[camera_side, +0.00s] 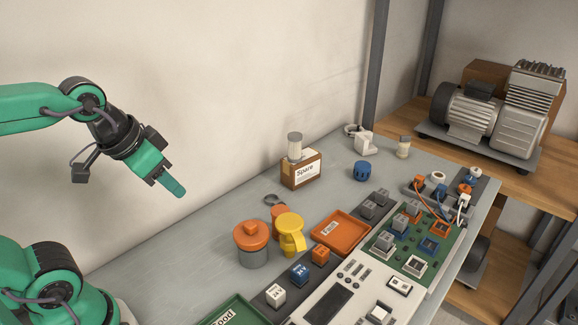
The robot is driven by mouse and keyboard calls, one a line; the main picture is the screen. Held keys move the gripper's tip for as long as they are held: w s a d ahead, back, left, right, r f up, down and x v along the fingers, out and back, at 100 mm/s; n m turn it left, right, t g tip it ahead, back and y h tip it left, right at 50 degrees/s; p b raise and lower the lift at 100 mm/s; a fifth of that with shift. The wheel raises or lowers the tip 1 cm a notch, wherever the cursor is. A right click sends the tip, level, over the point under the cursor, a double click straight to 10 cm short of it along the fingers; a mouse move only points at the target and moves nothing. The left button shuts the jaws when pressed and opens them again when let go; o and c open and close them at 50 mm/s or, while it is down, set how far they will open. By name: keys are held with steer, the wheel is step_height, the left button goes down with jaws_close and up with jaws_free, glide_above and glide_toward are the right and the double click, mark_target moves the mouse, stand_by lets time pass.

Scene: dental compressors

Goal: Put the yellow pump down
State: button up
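A yellow round-topped thing with a side arm or handle, which looks like the yellow pump (289,231), stands upright on the grey table (190,240). It is just right of a grey jar with an orange lid (251,240). My gripper (176,188) is up in the air at the left, well above the table and apart from the pump. Its green fingers point down and to the right. They are seen edge-on, so I cannot tell whether they are open or shut. No object shows in them.
An orange tray (341,224) lies right of the pump, with a small labelled box (302,171) behind. A green tray (240,309), coloured blocks (300,273) and a green circuit board (412,245) fill the front and right. The table's left part is clear.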

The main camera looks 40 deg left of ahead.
steer(key=shift+s+a+f+n, duration=0.15)
steer(key=shift+s+f+n, duration=0.05)
steer(key=shift+s+n, duration=0.15)
steer(key=shift+o, duration=1)
steer(key=n+t+h, duration=0.1)
steer(key=n+h, duration=0.1)
steer(key=n, duration=1.1)
glide_toward(295, 235)
steer(key=shift+m, duration=0.25)
steer(key=x, duration=0.4)
steer(key=shift+w+f, duration=0.15)
steer(key=shift+f, duration=0.05)
steer(key=shift+x, duration=1.35)
